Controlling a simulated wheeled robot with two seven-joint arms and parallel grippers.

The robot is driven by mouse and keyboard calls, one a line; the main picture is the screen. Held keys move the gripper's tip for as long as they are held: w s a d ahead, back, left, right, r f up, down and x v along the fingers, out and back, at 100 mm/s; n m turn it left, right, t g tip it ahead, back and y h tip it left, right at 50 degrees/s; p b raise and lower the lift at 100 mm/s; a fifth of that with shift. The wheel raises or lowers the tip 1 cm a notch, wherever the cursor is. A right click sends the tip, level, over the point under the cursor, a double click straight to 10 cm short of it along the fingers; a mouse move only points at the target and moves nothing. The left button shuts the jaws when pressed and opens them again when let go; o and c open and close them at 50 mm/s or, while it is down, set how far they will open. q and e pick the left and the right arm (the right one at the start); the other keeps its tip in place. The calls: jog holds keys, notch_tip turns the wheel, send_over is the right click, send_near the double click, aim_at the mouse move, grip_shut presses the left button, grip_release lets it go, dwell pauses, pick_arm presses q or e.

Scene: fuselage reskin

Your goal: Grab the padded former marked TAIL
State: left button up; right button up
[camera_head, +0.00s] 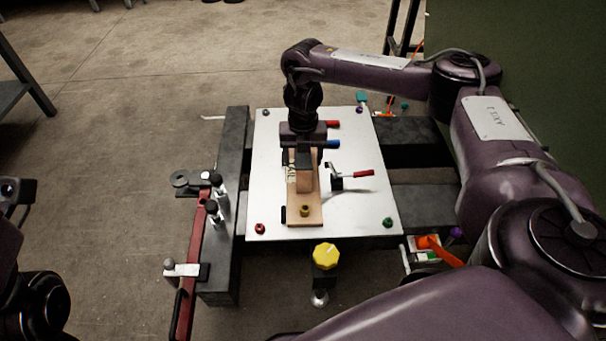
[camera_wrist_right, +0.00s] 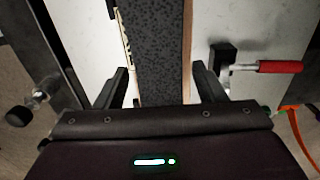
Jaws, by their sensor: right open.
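A wooden former (camera_head: 311,211) with a dark pad lies on the white plate, its long side running away from me. In the right wrist view its dark speckled padded face (camera_wrist_right: 155,40) runs up the middle of the picture. I cannot read a TAIL marking on it in either view. My right gripper (camera_head: 303,156) is over the far part of the former. In the right wrist view, my right gripper's (camera_wrist_right: 160,82) fingers are apart, one on each side of the padded strip, and I see no clear contact. My left gripper does not show; only parts of my left arm are at the left edge.
The white plate (camera_head: 270,190) rests on dark beams. A red-handled toggle clamp (camera_head: 350,176) stands close to the right of the former. A yellow knob (camera_head: 326,256) is in front of the plate. A red bar (camera_head: 187,285) with clamps lies along the left. Open floor is farther left.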

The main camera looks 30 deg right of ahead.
notch_tip(320, 180, down, 2)
jog(key=shift+f+b, duration=0.2)
jog(key=shift+b, duration=0.15)
jog(key=shift+r, duration=0.1)
jog(key=c, duration=1.4)
jog(key=shift+r, duration=0.15)
